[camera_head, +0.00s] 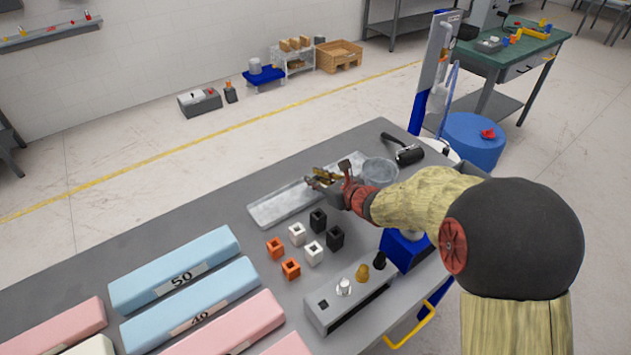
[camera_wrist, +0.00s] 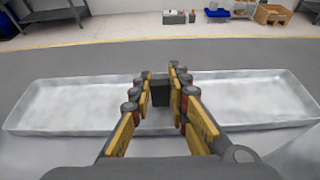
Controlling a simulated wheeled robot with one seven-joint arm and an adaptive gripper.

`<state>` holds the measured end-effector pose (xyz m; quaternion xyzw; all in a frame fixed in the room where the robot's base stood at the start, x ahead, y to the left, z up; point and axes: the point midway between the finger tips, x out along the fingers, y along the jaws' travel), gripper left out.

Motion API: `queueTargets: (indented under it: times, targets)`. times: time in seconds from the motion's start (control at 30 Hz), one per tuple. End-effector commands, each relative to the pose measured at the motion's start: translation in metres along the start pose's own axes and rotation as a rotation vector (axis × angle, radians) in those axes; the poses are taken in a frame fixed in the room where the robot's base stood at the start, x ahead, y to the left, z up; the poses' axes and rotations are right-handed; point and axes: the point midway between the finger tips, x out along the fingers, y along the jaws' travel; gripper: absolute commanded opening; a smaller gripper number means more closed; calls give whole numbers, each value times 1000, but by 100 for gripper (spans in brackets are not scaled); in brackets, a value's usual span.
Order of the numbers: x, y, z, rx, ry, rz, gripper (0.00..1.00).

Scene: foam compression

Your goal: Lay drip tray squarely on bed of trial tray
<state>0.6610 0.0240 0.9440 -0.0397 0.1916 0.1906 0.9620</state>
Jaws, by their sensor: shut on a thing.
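A long, shallow grey metal tray, which I take as the drip tray (camera_head: 285,206), is near the far edge of the grey table. In the wrist view the drip tray (camera_wrist: 60,102) spans nearly the full width, left and right of my fingers. My gripper (camera_head: 328,182) is over its middle. In the wrist view my gripper (camera_wrist: 160,90) is shut on a dark upright piece at the tray's middle, which looks like its grip. The fingers hide where this piece joins the tray. I cannot make out a separate trial tray, or whether the drip tray touches what is below.
Several small orange, white and black hollow blocks (camera_head: 297,234) stand in front of the tray. A round metal dish (camera_head: 381,171) and a black mallet (camera_head: 403,150) are to its right. A grey fixture (camera_head: 345,303) is nearer. Blue and pink foam bars (camera_head: 185,277) fill the left.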

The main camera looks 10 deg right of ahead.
Motion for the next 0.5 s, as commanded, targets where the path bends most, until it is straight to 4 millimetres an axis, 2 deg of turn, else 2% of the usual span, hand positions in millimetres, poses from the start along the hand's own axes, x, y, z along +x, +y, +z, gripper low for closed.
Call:
queueTargets:
  times: [0.3,0.33,0.5]
  targets:
    - [1,0,-1,-1,-2,0,0]
    - [1,0,-2,0,0,0,18]
    - [0,0,-1,-1,0,0,28]
